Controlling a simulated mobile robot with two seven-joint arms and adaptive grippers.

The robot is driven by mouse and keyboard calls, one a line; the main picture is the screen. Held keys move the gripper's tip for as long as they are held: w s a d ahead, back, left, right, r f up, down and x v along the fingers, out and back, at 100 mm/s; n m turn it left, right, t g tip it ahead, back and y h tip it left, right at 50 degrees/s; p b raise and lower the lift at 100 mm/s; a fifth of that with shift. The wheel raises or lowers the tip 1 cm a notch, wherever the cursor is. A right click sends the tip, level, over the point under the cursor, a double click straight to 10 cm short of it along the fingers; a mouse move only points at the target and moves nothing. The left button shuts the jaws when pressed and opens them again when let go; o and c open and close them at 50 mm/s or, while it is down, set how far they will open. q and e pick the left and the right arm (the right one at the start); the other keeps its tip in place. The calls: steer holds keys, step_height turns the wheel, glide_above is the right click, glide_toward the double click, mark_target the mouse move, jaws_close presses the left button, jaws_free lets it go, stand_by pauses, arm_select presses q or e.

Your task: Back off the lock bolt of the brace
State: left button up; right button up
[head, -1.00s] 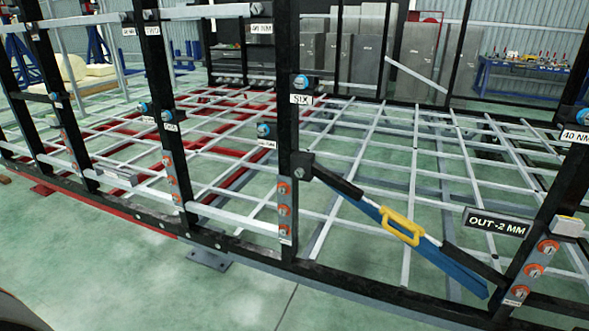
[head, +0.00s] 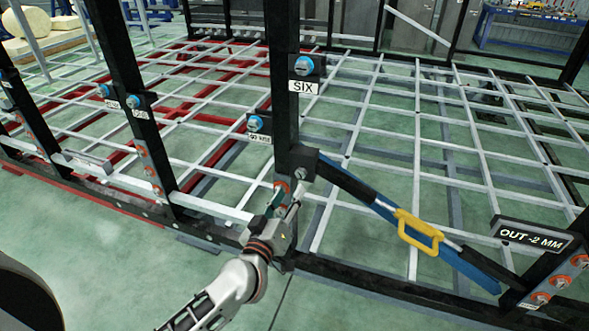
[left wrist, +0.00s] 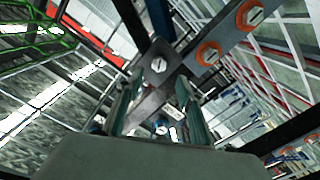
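The brace (head: 375,203) is a blue and black diagonal bar with a yellow handle (head: 419,232). Its upper end meets a black bracket on the post marked SIX, where a silver slotted bolt (head: 300,173) shows. My left gripper (head: 287,197) is just below and left of this bracket, pointing up at it. In the left wrist view, the two fingers of my left gripper (left wrist: 158,82) stand apart with nothing between them. A silver slotted bolt head (left wrist: 158,65) shows just beyond the fingertips, apart from them. My right gripper is not in view.
The black post (head: 284,90) carries a blue bolt (head: 304,65) above a SIX label (head: 303,88). Orange-ringed bolts (left wrist: 207,54) sit close by in the wrist view. A sign reading OUT -2 MM (head: 531,236) is at the right. The floor in front is clear.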

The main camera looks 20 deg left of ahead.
mark_target(300, 175)
arm_select(q)
steer(key=w, duration=0.7)
steer(key=shift+w+d, duration=0.2)
jaws_close()
